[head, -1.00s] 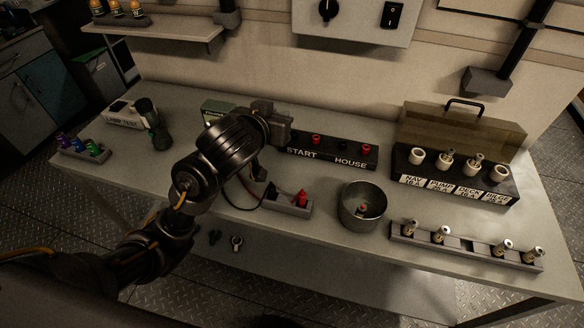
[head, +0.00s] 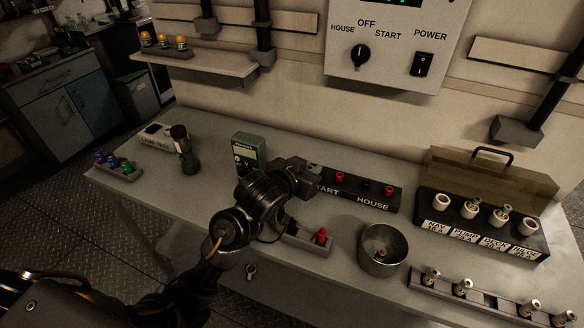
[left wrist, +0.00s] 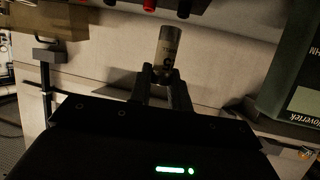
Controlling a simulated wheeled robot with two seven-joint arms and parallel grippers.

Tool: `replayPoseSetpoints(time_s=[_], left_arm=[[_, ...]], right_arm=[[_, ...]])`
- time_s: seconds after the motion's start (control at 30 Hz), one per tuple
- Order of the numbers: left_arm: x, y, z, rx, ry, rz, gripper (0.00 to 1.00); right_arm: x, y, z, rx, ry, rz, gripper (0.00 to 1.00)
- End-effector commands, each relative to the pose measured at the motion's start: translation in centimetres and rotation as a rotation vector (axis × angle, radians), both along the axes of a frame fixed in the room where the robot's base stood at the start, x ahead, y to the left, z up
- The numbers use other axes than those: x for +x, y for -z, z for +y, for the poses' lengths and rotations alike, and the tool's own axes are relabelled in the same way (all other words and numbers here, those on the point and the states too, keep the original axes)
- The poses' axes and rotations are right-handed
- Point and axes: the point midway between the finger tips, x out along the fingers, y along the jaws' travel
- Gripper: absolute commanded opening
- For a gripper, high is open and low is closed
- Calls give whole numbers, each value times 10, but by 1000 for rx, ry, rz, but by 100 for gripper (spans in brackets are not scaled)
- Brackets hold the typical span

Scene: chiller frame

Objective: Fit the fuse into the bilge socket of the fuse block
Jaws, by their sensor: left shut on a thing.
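My left gripper (head: 312,178) is above the bench, in front of the START/HOUSE terminal strip. In the left wrist view its fingertips (left wrist: 163,80) are shut on one end of a grey cylindrical fuse (left wrist: 168,47) with dark lettering. In the head view I cannot clearly make out the held fuse. The black fuse block (head: 480,238) is at the right, well apart from the gripper, with its lid raised. Its bilge socket (head: 527,225) is the rightmost and looks empty. The pump and deck sockets appear to hold fuses; the nav socket (head: 441,202) looks empty.
A metal bowl (head: 383,262) with a small item inside and a fuse rack (head: 495,300) with several fuses lie before the block. A tray with red and black probes (head: 320,238) is below the gripper. A green meter (head: 248,152) stands behind the arm.

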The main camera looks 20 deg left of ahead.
Motion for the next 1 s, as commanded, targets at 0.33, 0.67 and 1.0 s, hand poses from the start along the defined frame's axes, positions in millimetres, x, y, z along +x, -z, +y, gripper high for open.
replayPoseSetpoints(time_s=[0.33,0.67,1.0], left_arm=[[29,52,49,0,-3,3,0],[35,64,57,0,-1,1,0],[36,99,61,-1,-1,-1,0]], right_arm=[[5,-25,-10,-12,-3,-10,63],[7,-26,-11,-13,-2,-11,63],[7,-31,-12,-13,-2,-10,63]])
